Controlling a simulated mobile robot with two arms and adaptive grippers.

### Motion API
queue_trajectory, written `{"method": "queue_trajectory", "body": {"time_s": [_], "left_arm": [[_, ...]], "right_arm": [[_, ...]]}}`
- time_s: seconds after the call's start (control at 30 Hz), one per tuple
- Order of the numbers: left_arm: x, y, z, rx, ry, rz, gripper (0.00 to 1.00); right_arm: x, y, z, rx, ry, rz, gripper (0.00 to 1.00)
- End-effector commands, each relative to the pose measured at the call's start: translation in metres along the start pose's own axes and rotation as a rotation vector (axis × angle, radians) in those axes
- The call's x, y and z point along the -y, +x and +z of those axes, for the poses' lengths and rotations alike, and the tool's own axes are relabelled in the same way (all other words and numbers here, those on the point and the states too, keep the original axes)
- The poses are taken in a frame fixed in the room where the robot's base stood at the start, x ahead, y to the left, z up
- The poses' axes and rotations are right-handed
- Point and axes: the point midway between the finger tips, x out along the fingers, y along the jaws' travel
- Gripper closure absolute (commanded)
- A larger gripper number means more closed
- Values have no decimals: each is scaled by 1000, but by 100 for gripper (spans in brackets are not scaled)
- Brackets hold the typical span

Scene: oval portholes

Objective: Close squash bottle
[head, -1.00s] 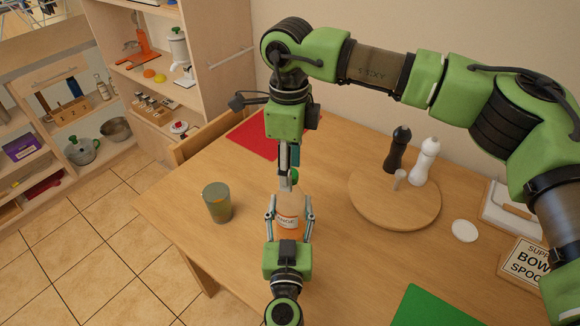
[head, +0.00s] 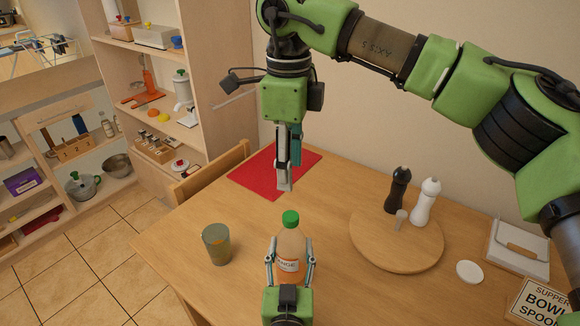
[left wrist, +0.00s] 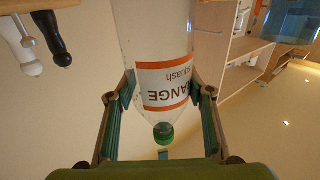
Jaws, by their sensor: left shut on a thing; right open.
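The squash bottle (head: 291,241) is clear, with an orange-and-white label and a green cap (head: 290,218) on its top. It is upright at the table's near side. My left gripper (head: 290,250) is shut around its body, one finger on each side. In the left wrist view the bottle (left wrist: 160,45) appears upside down between the fingers, with the cap (left wrist: 163,133) at its neck. My right gripper (head: 284,187) is open and empty, pointing down above and behind the cap, apart from it. Whether the cap is fully tight cannot be told.
A tinted glass (head: 216,244) stands left of the bottle. A round wooden board (head: 396,246) with dark and white mills is to the right. A red mat (head: 265,172) lies behind. A white disc (head: 469,272) lies farther right.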

Motion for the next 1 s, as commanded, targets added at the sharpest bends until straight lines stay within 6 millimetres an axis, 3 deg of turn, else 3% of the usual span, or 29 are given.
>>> {"method": "queue_trajectory", "body": {"time_s": [0.03,0.07,0.1,0.57,1.0], "left_arm": [[0,0,2,3,-1,1,100],[0,0,2,3,-1,1,44],[0,0,2,3,-1,1,34],[0,-8,2,3,0,0,33],[0,-92,2,5,0,2,33]], "right_arm": [[0,0,0,0,0,0,57],[0,0,0,0,0,0,57],[0,0,0,0,0,0,57],[0,0,0,0,1,0,57],[0,0,0,0,1,-1,57]]}}
